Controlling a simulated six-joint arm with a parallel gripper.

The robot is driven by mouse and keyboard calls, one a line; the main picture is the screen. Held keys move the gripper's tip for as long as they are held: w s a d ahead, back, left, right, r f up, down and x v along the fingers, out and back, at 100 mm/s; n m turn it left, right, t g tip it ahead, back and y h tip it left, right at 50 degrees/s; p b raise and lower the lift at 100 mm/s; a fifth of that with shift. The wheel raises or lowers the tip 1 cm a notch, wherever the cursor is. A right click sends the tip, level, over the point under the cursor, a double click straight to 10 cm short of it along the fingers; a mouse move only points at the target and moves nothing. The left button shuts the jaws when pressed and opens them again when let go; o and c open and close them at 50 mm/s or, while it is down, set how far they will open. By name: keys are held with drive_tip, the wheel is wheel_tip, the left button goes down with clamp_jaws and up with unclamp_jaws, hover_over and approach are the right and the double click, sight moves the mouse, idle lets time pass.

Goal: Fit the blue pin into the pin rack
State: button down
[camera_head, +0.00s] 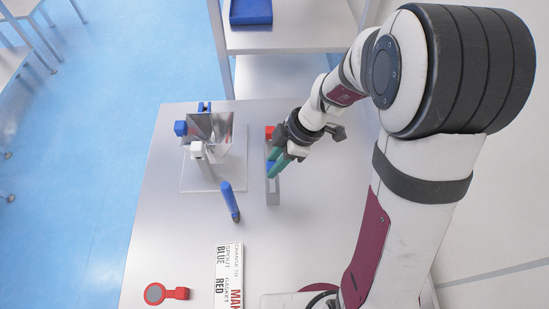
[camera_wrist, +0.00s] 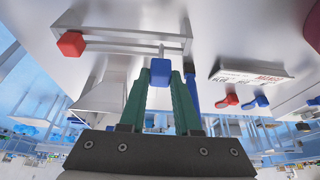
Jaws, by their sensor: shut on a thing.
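The pin rack (camera_head: 273,190) is a narrow grey bar on the table; it lies across the top of the wrist view (camera_wrist: 130,37). A red-headed pin (camera_head: 270,131) sits at its far end, on the left in the wrist view (camera_wrist: 72,44). My gripper (camera_head: 278,163) has green fingers and is shut on the blue pin's cube head (camera_wrist: 160,67). In the head view a little blue (camera_head: 270,165) shows beside the fingers. The pin's thin silver shaft points toward the rack. I cannot tell whether its tip is in a hole.
A shiny hopper (camera_head: 210,127) with blue and white knobs stands left of the rack. A shelf holds a blue bin (camera_head: 250,11).

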drive_tip(key=shift+f, duration=2)
drive_tip(key=c, duration=0.5)
unclamp_jaws()
drive_tip(key=shift+c, duration=0.2)
drive_tip(key=v, duration=1.5)
drive_tip(key=shift+d+r, duration=0.15)
drive_tip(key=shift+r, duration=0.2)
drive_tip(key=s+a+m+h, duration=0.1)
drive_tip(key=s+m+h, duration=0.1)
drive_tip(key=s+m, duration=1.7)
drive_tip(key=m, duration=0.4)
drive_tip(key=shift+s+m+h, duration=0.3)
drive_tip(key=shift+s+h, duration=0.05)
drive_tip(key=shift+h, duration=0.05)
